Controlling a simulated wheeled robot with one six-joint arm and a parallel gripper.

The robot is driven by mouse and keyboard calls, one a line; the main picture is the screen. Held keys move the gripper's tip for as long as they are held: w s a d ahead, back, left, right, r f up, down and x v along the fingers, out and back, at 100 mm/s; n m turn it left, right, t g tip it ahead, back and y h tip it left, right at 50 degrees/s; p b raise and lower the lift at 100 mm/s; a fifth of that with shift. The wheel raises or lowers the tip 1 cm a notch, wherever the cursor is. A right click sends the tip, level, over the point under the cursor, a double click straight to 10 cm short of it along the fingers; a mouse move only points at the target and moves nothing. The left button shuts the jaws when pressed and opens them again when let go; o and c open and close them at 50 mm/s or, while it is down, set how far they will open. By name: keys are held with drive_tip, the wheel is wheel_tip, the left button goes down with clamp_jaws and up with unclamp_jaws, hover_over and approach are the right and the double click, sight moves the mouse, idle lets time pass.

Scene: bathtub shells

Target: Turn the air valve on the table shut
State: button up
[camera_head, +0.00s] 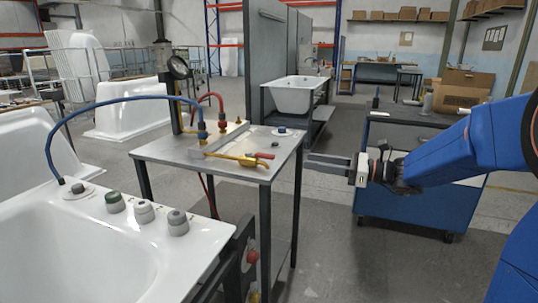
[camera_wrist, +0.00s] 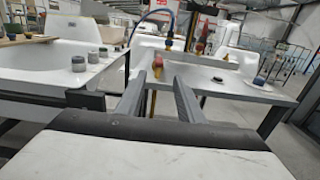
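The table (camera_head: 178,150) is a grey metal-topped stand. On it lies a yellow, brass-like fitting (camera_head: 240,159) with a red handle (camera_head: 264,155) pointing right; it looks like the air valve, but its exact setting is too small to tell. In the wrist view the red handle end (camera_wrist: 157,61) shows between my fingertips, beyond them. My gripper (camera_head: 308,160) is level at the table's right edge, with its fingers pointing left. The wrist view shows the fingers (camera_wrist: 158,75) apart with nothing between them. No contact with the fitting is visible.
A blue hose (camera_head: 130,98) and a red hose (camera_head: 212,95) join fittings behind the valve. A gauge (camera_head: 178,67) stands on a post. A white tub (camera_head: 90,250) with knobs is at front left. A blue cart (camera_head: 400,205) stands right. Floor between is clear.

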sight(266, 154)
drive_tip(key=x, duration=1.6)
drive_tip(key=shift+s, duration=0.1)
clamp_jaws()
